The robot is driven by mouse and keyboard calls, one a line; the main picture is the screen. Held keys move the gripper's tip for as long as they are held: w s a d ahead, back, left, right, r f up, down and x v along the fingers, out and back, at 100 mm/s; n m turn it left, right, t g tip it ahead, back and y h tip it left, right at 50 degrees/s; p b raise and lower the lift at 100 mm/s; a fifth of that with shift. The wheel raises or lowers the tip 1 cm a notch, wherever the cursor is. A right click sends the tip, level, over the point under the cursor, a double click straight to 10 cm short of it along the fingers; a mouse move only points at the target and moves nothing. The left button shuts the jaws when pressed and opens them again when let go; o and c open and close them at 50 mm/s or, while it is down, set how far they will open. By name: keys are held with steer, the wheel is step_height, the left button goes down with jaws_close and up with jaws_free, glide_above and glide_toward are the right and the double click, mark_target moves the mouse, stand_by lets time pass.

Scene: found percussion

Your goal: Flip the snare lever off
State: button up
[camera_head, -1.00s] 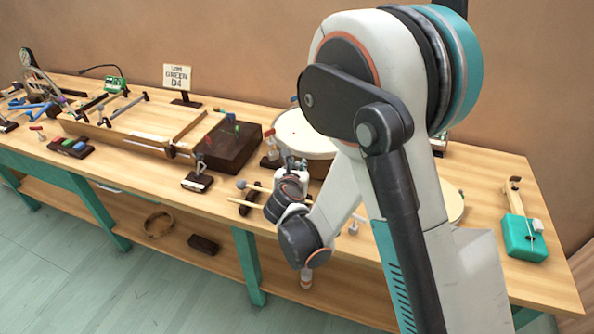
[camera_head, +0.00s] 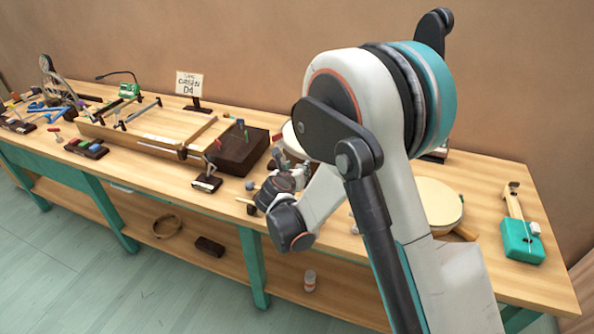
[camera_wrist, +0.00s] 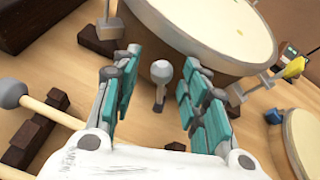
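A short lever with a pale round knob (camera_wrist: 161,71) stands in front of the large drum (camera_wrist: 215,45) in the wrist view. It is probably the snare lever; whether it is on or off I cannot tell. My gripper (camera_wrist: 162,60) is open, with one teal-padded finger on each side of the knob. No contact with the knob is clear. In the head view the drum (camera_head: 292,131) is mostly hidden behind my arm, and the lever cannot be made out.
Mallets (camera_wrist: 35,108) on dark rests lie left of my gripper. A second, smaller drum (camera_wrist: 305,140) is at right. A dark wooden box (camera_head: 240,150) stands left of the large drum. A teal stringed instrument (camera_head: 521,240) lies at the table's right end.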

steer(key=v, duration=1.2)
stand_by(0.3)
